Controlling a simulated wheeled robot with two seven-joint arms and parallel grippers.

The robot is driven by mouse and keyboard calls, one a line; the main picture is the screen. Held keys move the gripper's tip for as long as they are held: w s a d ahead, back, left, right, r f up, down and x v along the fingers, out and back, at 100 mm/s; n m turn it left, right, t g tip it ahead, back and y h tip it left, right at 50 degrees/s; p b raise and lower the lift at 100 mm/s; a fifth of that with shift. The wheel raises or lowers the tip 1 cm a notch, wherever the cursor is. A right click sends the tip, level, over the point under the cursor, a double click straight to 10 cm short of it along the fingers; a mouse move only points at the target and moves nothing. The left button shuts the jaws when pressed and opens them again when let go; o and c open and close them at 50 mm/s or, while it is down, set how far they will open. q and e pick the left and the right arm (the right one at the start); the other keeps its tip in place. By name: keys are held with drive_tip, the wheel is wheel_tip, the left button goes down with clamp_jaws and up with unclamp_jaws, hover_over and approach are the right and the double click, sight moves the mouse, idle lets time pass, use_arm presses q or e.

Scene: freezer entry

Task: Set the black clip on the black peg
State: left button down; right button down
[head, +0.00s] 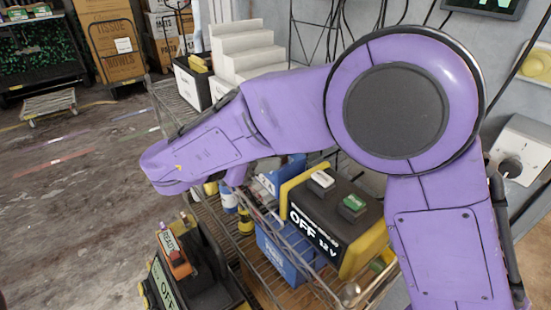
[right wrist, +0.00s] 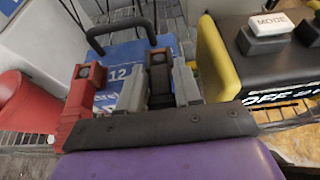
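In the right wrist view, my right gripper (right wrist: 160,72) has its grey fingers on both sides of the black clip (right wrist: 160,86) and appears closed on it. A red clip (right wrist: 78,100) is just left of the fingers. A blue case (right wrist: 117,74) marked 12, with a black carrying handle, is beyond the fingertips. I cannot make out the black peg; the gripper and clips cover part of the case. In the head view, my purple right arm hides the gripper and the clip. My left gripper is not in view.
A black and yellow unit (head: 330,215) marked OFF 12 V, with buttons on top, stands on the wire rack, close right of the gripper in the wrist view. A red container (right wrist: 25,108) is at the left there. A dark device (head: 190,270) stands at the head view's lower left.

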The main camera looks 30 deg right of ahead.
drive_tip(key=shift+r, duration=0.1)
drive_tip(key=shift+r, duration=0.3)
wheel_tip(320, 180, up, 3)
drive_tip(key=shift+a+f+b, duration=0.1)
drive_tip(key=shift+f+b, duration=0.05)
drive_tip(key=shift+b, duration=0.15)
drive_tip(key=s+a+r+p, duration=0.2)
drive_tip(key=s+a+r, duration=0.2)
drive_tip(key=a+r, duration=0.1)
drive_tip(key=s+a+r+p, duration=0.1)
drive_tip(key=s+a+r, duration=0.2)
drive_tip(key=a+r, duration=0.3)
wheel_tip(320, 180, up, 3)
drive_tip(key=shift+s+a+f+p, duration=0.2)
drive_tip(key=shift+s+a+p, duration=0.05)
drive_tip(key=shift+s+p, duration=0.1)
drive_tip(key=shift+f, duration=0.1)
